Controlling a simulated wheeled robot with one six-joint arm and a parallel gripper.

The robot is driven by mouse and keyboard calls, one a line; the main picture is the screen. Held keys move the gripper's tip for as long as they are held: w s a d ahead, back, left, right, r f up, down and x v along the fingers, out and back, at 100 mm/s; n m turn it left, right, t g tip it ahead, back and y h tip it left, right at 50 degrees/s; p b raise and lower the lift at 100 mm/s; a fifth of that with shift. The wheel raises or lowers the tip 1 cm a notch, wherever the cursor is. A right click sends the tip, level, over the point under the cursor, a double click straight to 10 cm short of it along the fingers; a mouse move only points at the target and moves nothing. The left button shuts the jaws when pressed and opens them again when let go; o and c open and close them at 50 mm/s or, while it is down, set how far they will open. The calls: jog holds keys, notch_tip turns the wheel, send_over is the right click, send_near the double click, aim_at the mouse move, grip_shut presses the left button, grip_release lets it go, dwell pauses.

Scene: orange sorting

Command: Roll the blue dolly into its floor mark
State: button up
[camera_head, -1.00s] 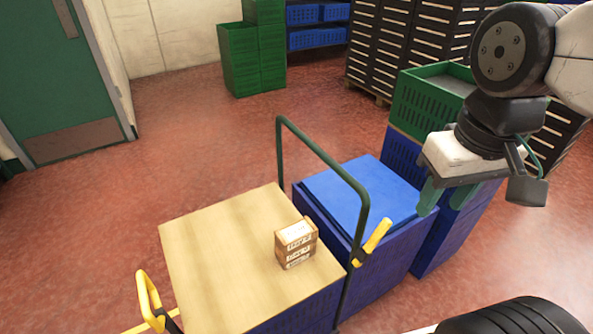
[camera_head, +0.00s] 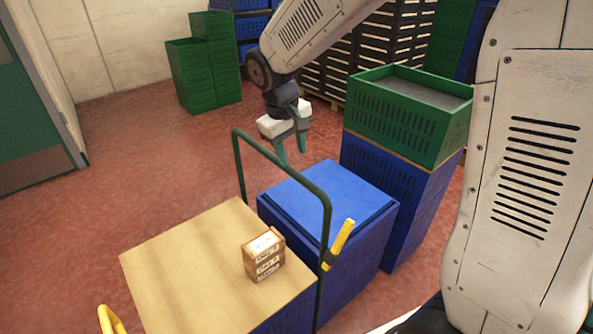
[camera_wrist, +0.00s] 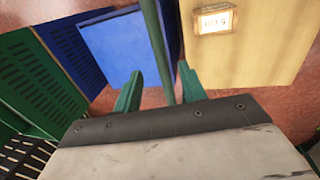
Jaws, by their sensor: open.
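A blue lidded crate block (camera_head: 335,195) stands on the floor; I take it to be the blue dolly's load, but no wheels show. A green hoop handle (camera_head: 284,165) rises between it and a wood-topped blue stack (camera_head: 185,255). My gripper (camera_head: 291,150) is open and empty, fingers pointing down, above and behind the hoop in the head view. In the wrist view the green bar (camera_wrist: 158,45) runs between the two fingertips (camera_wrist: 160,72) in the picture; its depth is unclear. The blue lid (camera_wrist: 125,45) lies left of it. No floor mark is visible.
A small brown box (camera_head: 263,256) sits on the wood top. Yellow grips (camera_head: 342,240) show at the hoop and lower left. A green crate (camera_head: 400,115) on blue crates stands right. Green crates (camera_head: 203,75) and dark stacks are behind. Red floor (camera_head: 150,165) is clear at left.

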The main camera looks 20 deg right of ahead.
aim_at(297, 174)
jog(key=f, duration=0.3)
jog(key=d+f, duration=0.1)
jog(key=f, duration=0.3)
jog(key=shift+w+d, duration=0.15)
jog(key=shift+d, duration=0.05)
grip_shut()
